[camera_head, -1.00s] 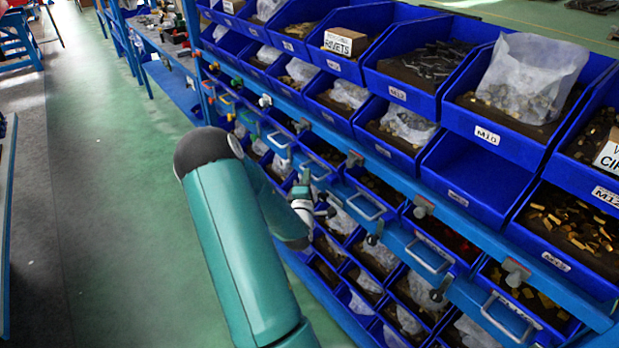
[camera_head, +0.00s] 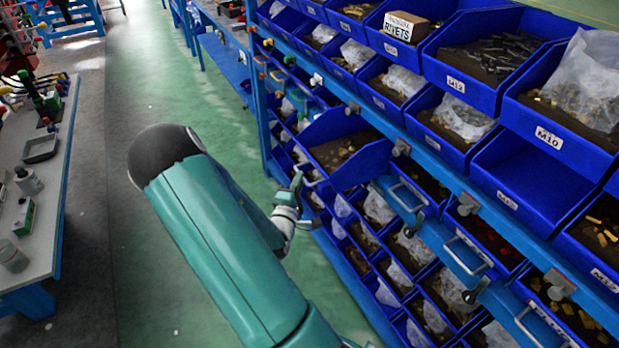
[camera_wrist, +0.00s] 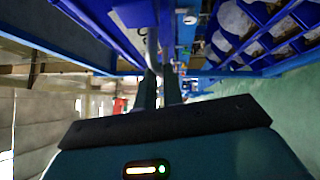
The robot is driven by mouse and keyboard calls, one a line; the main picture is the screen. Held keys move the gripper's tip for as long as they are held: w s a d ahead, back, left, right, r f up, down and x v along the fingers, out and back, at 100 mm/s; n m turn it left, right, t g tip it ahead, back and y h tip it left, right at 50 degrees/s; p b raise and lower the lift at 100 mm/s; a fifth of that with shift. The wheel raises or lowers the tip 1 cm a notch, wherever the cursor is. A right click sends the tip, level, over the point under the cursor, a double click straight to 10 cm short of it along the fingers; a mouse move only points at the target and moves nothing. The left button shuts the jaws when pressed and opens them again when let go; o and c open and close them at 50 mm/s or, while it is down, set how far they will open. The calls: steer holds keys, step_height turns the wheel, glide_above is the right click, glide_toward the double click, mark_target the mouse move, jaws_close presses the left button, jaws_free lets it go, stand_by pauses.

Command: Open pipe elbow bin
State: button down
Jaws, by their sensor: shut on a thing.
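A blue bin (camera_head: 349,158) with brown contents stands pulled out from the rack, sticking into the aisle in the head view. I cannot read a label on it, so I cannot tell if it holds pipe elbows. My gripper (camera_head: 297,183) is at the bin's front, shut on its grey handle (camera_head: 312,180). In the wrist view the two fingers of my gripper (camera_wrist: 160,80) point at a pale handle bar (camera_wrist: 152,45), with the blue bin (camera_wrist: 135,15) above. The bin's far inside is partly hidden by the rack.
The blue rack (camera_head: 437,142) holds rows of open bins, some with handles, on the right. A workbench (camera_head: 66,165) with tools and bottles stands at the left. The green aisle floor (camera_head: 150,80) between them is clear.

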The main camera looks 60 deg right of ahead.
steer(key=shift+w+a, duration=0.1)
steer(key=shift+a, duration=0.05)
steer(key=c, duration=1.5)
jaws_free()
steer(key=v, duration=1.4)
steer(key=shift+w, duration=0.1)
